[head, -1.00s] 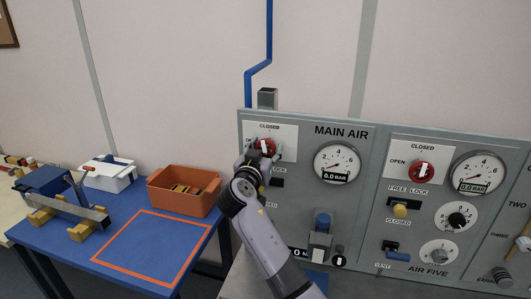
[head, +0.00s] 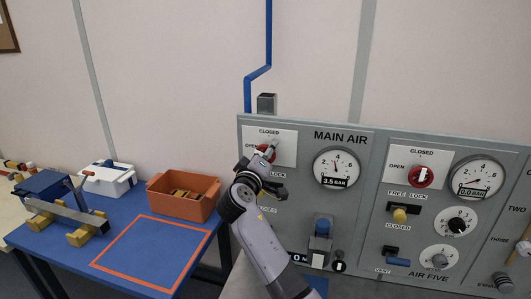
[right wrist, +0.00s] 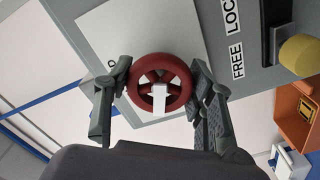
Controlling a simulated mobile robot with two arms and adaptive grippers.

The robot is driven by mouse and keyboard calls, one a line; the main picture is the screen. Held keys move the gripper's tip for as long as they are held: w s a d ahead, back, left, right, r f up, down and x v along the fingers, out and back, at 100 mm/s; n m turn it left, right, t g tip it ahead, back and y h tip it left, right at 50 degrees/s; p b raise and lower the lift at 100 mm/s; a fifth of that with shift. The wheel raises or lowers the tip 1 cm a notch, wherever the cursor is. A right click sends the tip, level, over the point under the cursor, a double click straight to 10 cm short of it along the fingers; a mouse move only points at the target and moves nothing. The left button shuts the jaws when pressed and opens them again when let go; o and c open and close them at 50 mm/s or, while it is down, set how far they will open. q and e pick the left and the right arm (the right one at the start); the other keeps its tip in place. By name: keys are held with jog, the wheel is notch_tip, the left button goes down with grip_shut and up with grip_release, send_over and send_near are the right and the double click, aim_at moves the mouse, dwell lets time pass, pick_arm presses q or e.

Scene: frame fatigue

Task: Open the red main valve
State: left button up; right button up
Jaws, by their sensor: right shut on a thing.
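The main gauge (head: 336,168) reads 3.5 BAR. My left gripper is not in view.
A second red valve (head: 422,177) and its gauge (head: 478,178), reading 0.0 BAR, sit to the right on the panel. A yellow knob (head: 399,215) lies below them. A blue table (head: 130,215) with an orange bin (head: 183,213) stands left of the panel.

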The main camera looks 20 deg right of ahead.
jog(key=n+p, duration=0.1)
jog(key=n, duration=0.2)
jog(key=shift+r, duration=0.15)
jog(key=shift+n+p, duration=0.5)
jog(key=shift+n, duration=0.4)
jog(key=o, duration=1.1)
jog(key=shift+a, duration=0.15)
jog(key=shift+o, duration=0.4)
jog(key=v, duration=1.2)
